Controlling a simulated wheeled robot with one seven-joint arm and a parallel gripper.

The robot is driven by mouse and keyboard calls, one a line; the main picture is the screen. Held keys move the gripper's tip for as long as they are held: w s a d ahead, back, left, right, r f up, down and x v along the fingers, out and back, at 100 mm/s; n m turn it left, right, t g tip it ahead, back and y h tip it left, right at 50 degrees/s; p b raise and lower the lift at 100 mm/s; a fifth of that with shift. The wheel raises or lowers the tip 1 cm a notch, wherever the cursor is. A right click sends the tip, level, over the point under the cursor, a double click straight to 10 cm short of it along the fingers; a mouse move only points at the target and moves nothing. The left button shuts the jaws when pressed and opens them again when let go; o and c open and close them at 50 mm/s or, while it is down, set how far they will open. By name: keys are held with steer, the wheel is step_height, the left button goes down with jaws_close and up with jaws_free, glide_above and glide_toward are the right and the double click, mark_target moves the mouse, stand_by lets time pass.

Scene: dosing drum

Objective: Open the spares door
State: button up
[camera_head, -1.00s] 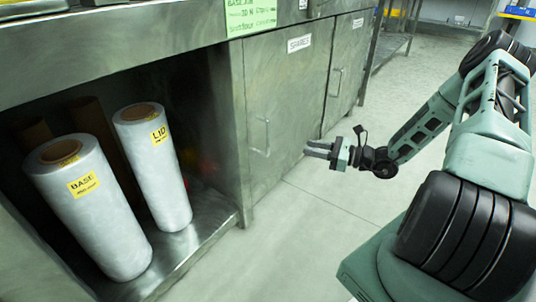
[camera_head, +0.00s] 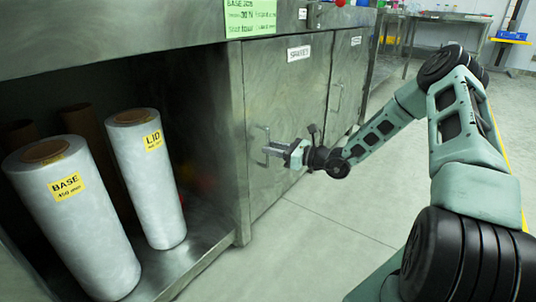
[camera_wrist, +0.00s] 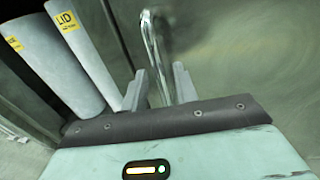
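The spares door (camera_head: 286,120) is a grey metal cabinet door with a "SPARES" label (camera_head: 299,53); it looks shut. Its bar handle (camera_head: 260,139) stands upright near the door's left edge. My gripper (camera_head: 272,149) is at the handle's lower part, pointing at the door. In the wrist view the handle (camera_wrist: 153,45) rises just beyond and between the two fingers of my gripper (camera_wrist: 160,85). The fingers are apart, with a gap between them. I cannot tell whether either finger touches the handle.
Left of the door is an open bay (camera_head: 190,238) with a BASE roll (camera_head: 75,225) and a LID roll (camera_head: 148,190) standing in it. Another cabinet door (camera_head: 347,85) is to the right. The floor (camera_head: 320,235) in front is clear.

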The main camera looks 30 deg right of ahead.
steer(key=shift+x, duration=1.1)
steer(key=shift+s, duration=0.1)
jaws_close()
